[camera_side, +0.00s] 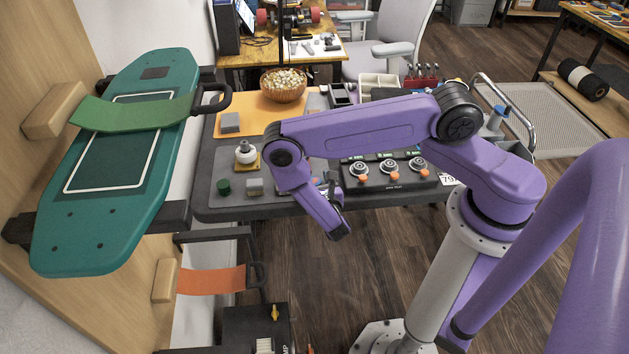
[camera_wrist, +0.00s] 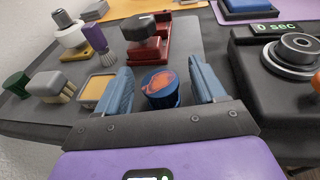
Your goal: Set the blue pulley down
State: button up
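A short round blue piece with an orange-red patch on its top (camera_wrist: 161,84) sits between my fingers in the wrist view; I take it for the blue pulley. My gripper (camera_wrist: 161,88) has its two blue-grey fingers spread on either side of it, with a gap visible on each side. Whether the piece rests on the table is hard to tell. In the side view my gripper (camera_side: 332,192) is at the table's front edge, and my arm largely hides the piece there.
Left of my gripper are a yellow-topped block (camera_wrist: 97,88), a grey brush (camera_wrist: 53,87) and a green cylinder (camera_wrist: 17,84). A red and dark vise-like tool (camera_wrist: 148,40) stands just behind. A black dial unit (camera_side: 389,178) is to the right. The teal board (camera_side: 110,220) is at left.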

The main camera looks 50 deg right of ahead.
jog(key=shift+r, duration=0.1)
jog(key=shift+s+a+r, duration=0.1)
jog(key=shift+s+a, duration=0.05)
jog(key=shift+a, duration=0.05)
jog(key=v, duration=1.1)
notch_tip(320, 180, up, 13)
jog(key=s+a+m+g+h, duration=0.1)
jog(key=s+m+g+h, duration=0.15)
jog(key=m+g, duration=0.6)
jog(key=s+r+m+g+y, duration=0.4)
jog(key=s+r+m+y, duration=0.3)
jog(key=s+r+y, duration=0.4)
notch_tip(320, 180, up, 3)
jog(key=s, duration=0.2)
jog(key=shift+s+f, duration=0.15)
jog(key=shift+s, duration=0.1)
jog(key=shift+s+r+m+y, duration=0.35)
jog(key=shift+s+r+y, duration=0.1)
jog(key=shift+s+y, duration=0.1)
